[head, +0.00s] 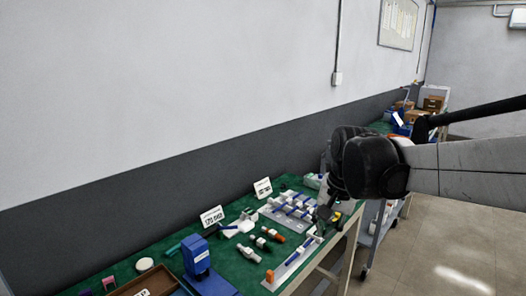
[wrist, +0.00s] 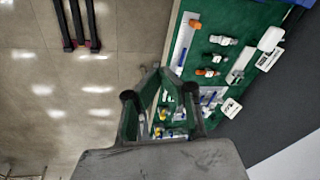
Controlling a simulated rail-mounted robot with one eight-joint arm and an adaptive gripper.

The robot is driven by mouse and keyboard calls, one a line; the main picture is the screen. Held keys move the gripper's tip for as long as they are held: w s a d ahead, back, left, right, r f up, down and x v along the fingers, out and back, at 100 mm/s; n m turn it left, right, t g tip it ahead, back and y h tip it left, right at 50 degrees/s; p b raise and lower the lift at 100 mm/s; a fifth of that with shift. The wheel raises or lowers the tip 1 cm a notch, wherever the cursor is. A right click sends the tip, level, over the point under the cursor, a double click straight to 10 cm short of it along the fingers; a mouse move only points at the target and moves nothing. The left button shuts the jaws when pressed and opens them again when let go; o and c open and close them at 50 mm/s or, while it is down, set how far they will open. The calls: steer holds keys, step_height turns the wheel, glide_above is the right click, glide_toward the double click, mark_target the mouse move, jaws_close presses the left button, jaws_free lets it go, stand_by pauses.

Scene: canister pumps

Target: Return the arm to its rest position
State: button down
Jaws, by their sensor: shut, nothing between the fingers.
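My arm reaches in from the right side of the head view, and its dark wrist joint hangs over the right end of the green-topped bench (head: 237,268). My gripper (head: 326,214) points down near the bench's front right edge, partly hidden by distance and dark shading. In the wrist view, my gripper (wrist: 161,72) has its two fingers drawn together at the tips, with nothing seen between them. The bench edge and small parts lie beneath the fingers.
A white rail (wrist: 184,45) with an orange end lies along the bench's front edge. Loose pump parts (head: 262,243), label cards (head: 211,216) and a blue device (head: 196,256) stand on the bench. A cart (head: 377,232) stands beyond. The tiled floor (head: 455,235) at right is clear.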

steer(key=s+d+f+n+t, duration=0.1)
steer(key=s+d+n+t, duration=0.1)
steer(key=s, duration=0.7)
steer(key=s+d+f+n+t+h, duration=0.1)
steer(key=s+d+n+t, duration=0.1)
steer(key=s, duration=0.8)
steer(key=shift+d+f+n+t, duration=0.3)
steer(key=shift+d+f+t, duration=0.1)
steer(key=shift+d, duration=0.15)
